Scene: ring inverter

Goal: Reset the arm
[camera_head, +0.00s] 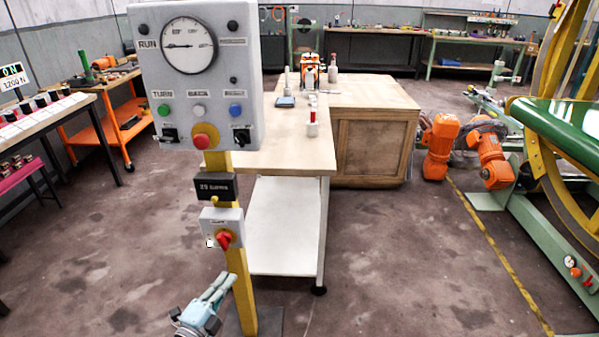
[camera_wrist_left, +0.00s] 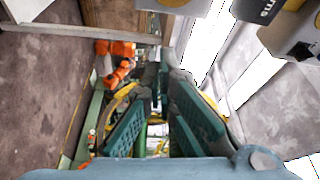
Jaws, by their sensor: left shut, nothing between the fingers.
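My left gripper (camera_head: 221,281) is low in the head view, in front of the yellow post (camera_head: 240,285) of the control stand. Its fingers point up and right, shut and empty. The left wrist view shows its teal fingers (camera_wrist_left: 160,95) with nothing held. The grey control panel (camera_head: 190,78) has a round gauge, a red button (camera_head: 205,136), green, white and blue buttons, and black switches. Below it are a black label box (camera_head: 215,187) and a small grey box (camera_head: 222,228) with a red knob (camera_head: 224,240), above the gripper. My right gripper is out of view.
A wooden workbench (camera_head: 275,145) with a white lower shelf stands behind the stand. Orange motors (camera_head: 440,147) and a green-and-yellow machine (camera_head: 560,115) are at right. A side table (camera_head: 45,120) is at left. The floor at centre right is clear.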

